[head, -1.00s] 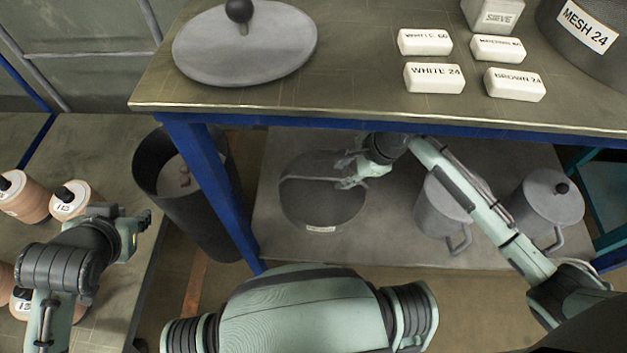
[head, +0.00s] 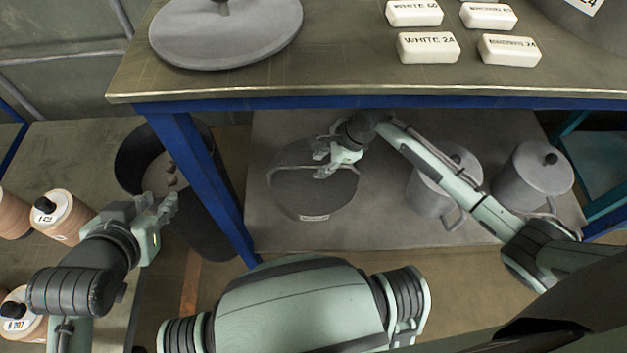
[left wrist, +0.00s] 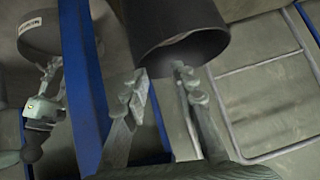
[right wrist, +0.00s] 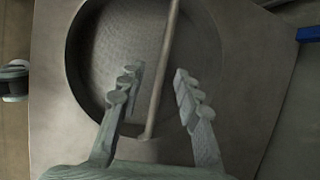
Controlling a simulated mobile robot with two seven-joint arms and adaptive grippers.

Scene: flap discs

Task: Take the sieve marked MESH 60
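A round, dark grey sieve-like vessel (head: 310,195) with a small white label on its side sits on the lower shelf. The label is too small to read. In the right wrist view, a thin bar handle (right wrist: 166,60) crosses the vessel (right wrist: 110,45). The fingers of my right gripper (right wrist: 157,92) are open, one on each side of the bar; contact is not visible. My left gripper (head: 168,212) is open and empty beside the dark bin, with its fingers apart in the left wrist view (left wrist: 163,85).
Two lidded grey pots (head: 430,195) (head: 535,178) stand to the right on the shelf (head: 385,225). The blue table leg (head: 205,175) separates the shelf from the dark bin (head: 135,160). White blocks and a grey disc (head: 225,35) lie on the table above. Orange-brown spools (head: 68,222) stand at left.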

